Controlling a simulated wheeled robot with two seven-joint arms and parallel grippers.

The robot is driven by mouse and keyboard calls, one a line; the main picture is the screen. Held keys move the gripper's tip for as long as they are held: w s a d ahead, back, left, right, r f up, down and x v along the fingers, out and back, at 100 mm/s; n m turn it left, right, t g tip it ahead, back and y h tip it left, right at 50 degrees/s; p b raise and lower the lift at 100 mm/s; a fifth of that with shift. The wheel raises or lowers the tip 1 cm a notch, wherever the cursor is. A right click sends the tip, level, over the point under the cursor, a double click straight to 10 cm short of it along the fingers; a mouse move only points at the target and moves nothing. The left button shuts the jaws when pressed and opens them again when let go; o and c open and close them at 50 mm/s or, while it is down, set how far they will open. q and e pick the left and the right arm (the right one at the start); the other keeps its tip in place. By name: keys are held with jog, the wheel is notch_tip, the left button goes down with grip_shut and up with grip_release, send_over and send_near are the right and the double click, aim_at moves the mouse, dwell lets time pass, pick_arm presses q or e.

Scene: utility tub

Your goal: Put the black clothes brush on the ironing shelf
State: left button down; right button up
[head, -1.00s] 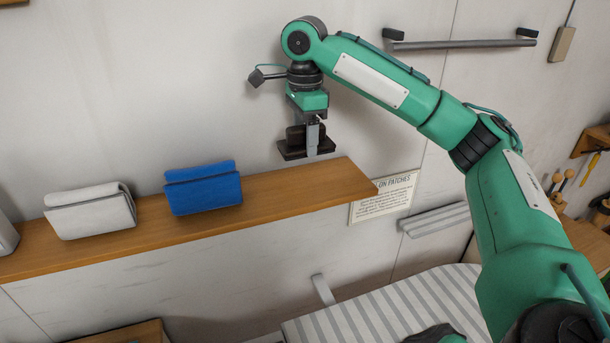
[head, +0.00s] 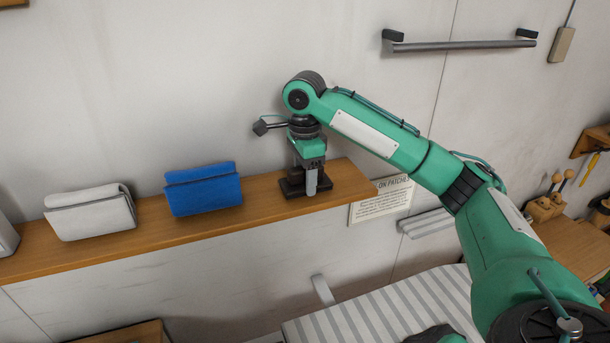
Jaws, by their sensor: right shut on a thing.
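The black clothes brush (head: 292,188) is at the right part of the wooden ironing shelf (head: 245,209), to the right of a folded blue cloth. My right gripper (head: 311,182) points down and is shut on the brush, hiding part of it. The brush looks level and its base appears to be at the shelf's surface; whether its full weight rests there I cannot tell. My left gripper is not in view.
The folded blue cloth (head: 204,190) and a folded white cloth (head: 90,212) lie on the shelf to the left. A paper notice (head: 382,203) hangs at the shelf's right end. A striped ironing board (head: 385,311) stands below. A grey rail (head: 460,45) is on the wall above.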

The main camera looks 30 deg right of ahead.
jog(key=shift+f, duration=0.25)
jog(key=o, duration=0.9)
jog(key=shift+r+b, duration=0.4)
jog(key=shift+r, duration=5.7)
jog(key=shift+f, duration=0.1)
